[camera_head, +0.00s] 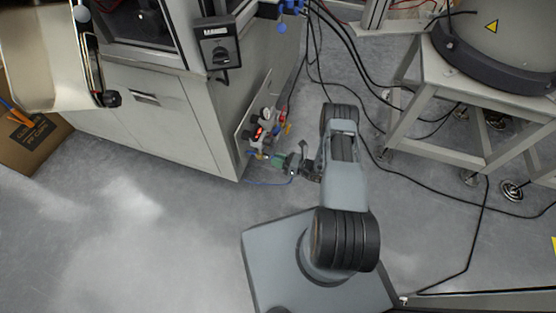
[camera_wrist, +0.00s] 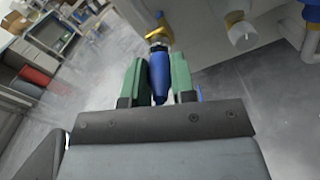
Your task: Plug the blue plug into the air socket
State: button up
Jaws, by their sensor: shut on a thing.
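My gripper (camera_wrist: 157,64) has green fingers shut on the blue plug (camera_wrist: 159,82), which points up and away from the gripper in the wrist view. A metal and yellow fitting, seemingly the air socket (camera_wrist: 158,35), lies straight ahead of the plug's front end. The plug's front meets or overlaps this fitting in the picture; I cannot tell whether it is inside. In the head view my gripper (camera_head: 283,161) is at the lower part of the air panel (camera_head: 252,118) on the cabinet side. There the fingers hide the plug, and the socket is too small to make out.
The grey cabinet (camera_head: 160,120) stands left of the arm. A white knob (camera_wrist: 242,36) and other fittings project from the panel right of the plug. A thin blue hose (camera_head: 268,183) hangs near the gripper. Black cables (camera_head: 372,140) cross the floor towards a metal stand (camera_head: 440,75).

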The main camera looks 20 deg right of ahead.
jog(key=shift+w+a, duration=0.3)
jog(key=shift+a, duration=0.1)
jog(key=o, duration=1)
jog(key=shift+c, duration=0.2)
jog(key=p+v, duration=0.2)
jog(key=v, duration=1.2)
jog(key=shift+r, duration=0.1)
